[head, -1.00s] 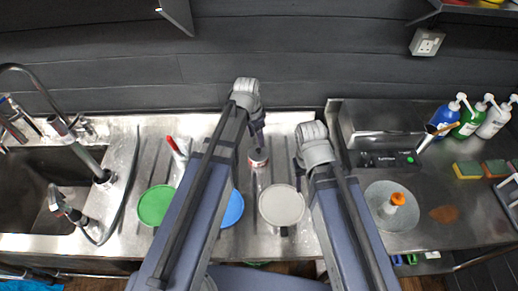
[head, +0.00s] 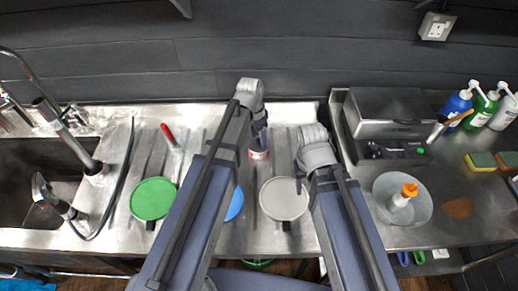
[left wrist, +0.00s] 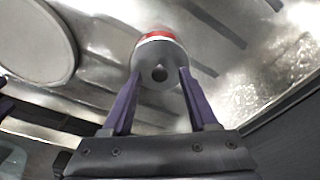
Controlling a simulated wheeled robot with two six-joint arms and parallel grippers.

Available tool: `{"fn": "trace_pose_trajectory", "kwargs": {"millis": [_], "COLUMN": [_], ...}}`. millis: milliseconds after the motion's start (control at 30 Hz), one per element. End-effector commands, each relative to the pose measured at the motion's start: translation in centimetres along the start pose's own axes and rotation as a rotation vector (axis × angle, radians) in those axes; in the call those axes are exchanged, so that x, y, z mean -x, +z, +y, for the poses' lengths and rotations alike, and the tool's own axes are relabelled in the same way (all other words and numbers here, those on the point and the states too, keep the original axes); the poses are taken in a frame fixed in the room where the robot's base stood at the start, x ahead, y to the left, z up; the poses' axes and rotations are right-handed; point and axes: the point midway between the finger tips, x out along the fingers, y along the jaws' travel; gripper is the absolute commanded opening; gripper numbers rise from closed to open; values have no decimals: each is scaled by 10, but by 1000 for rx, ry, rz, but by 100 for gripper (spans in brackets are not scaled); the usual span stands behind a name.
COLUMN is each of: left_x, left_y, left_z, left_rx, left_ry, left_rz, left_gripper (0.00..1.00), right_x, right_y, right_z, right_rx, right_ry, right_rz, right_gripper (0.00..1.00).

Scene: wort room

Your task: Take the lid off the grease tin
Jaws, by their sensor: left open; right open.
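The grease tin (head: 258,153), small with a red and pale band, stands on the ribbed steel drainer in the head view. In the left wrist view the tin (left wrist: 158,38) shows its red band behind a grey round lid (left wrist: 146,58) with a dark round knob (left wrist: 160,74). My left gripper (head: 261,134) is open at the tin. In the left wrist view its purple fingers (left wrist: 159,78) lie on either side of the lid; I cannot tell whether they touch it. My right gripper (head: 300,182) is open and empty, right of the tin.
A green disc (head: 153,199), a partly hidden blue disc (head: 235,205) and a pale grey disc (head: 284,199) lie in front. A red-handled tool (head: 170,138) is to the left. A sink is far left; a bowl (head: 381,207) holding an orange-topped bottle (head: 403,197) is right.

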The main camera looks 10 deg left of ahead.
Motion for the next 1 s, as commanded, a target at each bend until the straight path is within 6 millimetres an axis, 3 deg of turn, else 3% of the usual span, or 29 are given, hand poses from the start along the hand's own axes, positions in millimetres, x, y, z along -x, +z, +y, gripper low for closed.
{"fn": "trace_pose_trajectory", "kwargs": {"millis": [33,300,800,1000], "left_x": [-7,-6,-6,-6], "left_y": [0,0,0,0], "left_z": [0,0,0,0], "left_rx": [0,0,0,0], "left_ry": [0,0,0,0], "left_rz": [0,0,0,0], "left_gripper": [60,58,2,0], "right_x": [-7,-6,-6,-6], "right_y": [0,0,0,0], "right_z": [-1,0,0,0], "right_rx": [0,0,0,0], "right_ry": [0,0,0,0], "right_rz": [0,0,0,0], "right_gripper": [50,50,50,50]}}
